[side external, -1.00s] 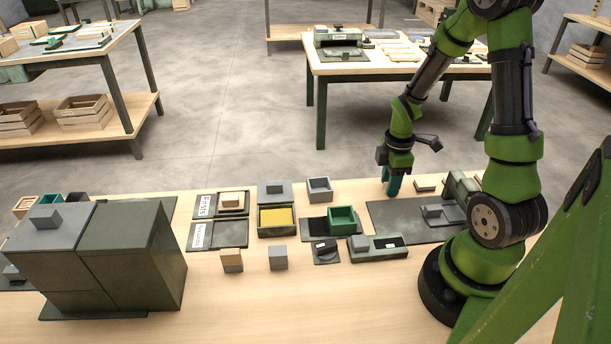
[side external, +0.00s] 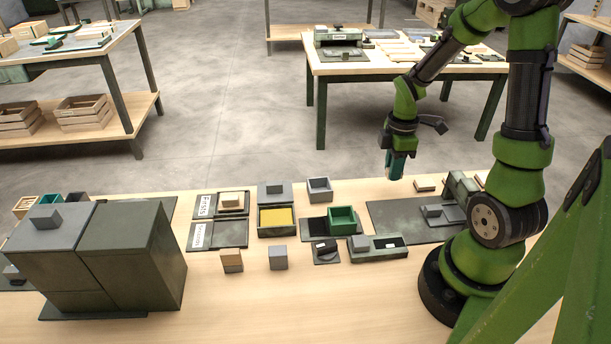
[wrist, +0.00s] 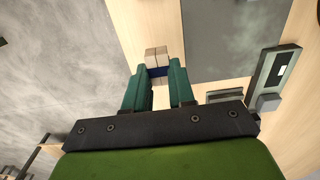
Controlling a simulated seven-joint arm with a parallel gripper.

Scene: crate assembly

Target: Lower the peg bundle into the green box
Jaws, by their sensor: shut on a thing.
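The green box (side external: 346,228) stands open at the top on a dark mat near the middle of the table in the side view. My gripper (side external: 396,174) is raised above the table's back edge, to the right of the green box and apart from it. In the wrist view its teal fingers (wrist: 160,76) are closed on the peg bundle (wrist: 157,57), a group of pale wooden pegs with a dark blue band. The bundle is too small or hidden to make out in the side view. The green box is not clearly seen in the wrist view.
A grey open box (side external: 319,190) and a box with yellow inside (side external: 277,230) stand left of the green box. A long grey tray (side external: 379,253) lies in front. A dark mat (side external: 400,226) with a grey fixture is to the right. Large dark cabinets (side external: 95,260) fill the left.

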